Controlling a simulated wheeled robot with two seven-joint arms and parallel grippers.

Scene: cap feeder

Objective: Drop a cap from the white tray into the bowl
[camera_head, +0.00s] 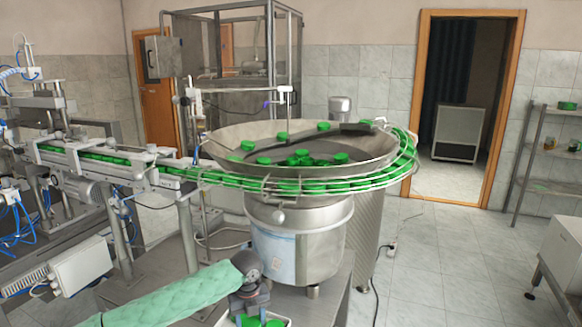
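The white tray (287,321) is at the bottom edge, mostly cut off. Green caps (262,322) lie in it. My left arm, in a green sleeve, comes in from the lower left. Its dark gripper (250,306) points down over the tray, close to the caps. The fingers are small and dark, so I cannot tell whether they are open or touch a cap. The bowl (235,138) is the wide steel dish beyond the tray. Several green caps (318,158) lie inside it. My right gripper is not in view.
A steel drum (300,245) carries the bowl above a metal table. A curved rail (345,186) of green caps wraps the bowl's front and right side, joining a conveyor (95,165) at left. Open floor (450,270) lies at right.

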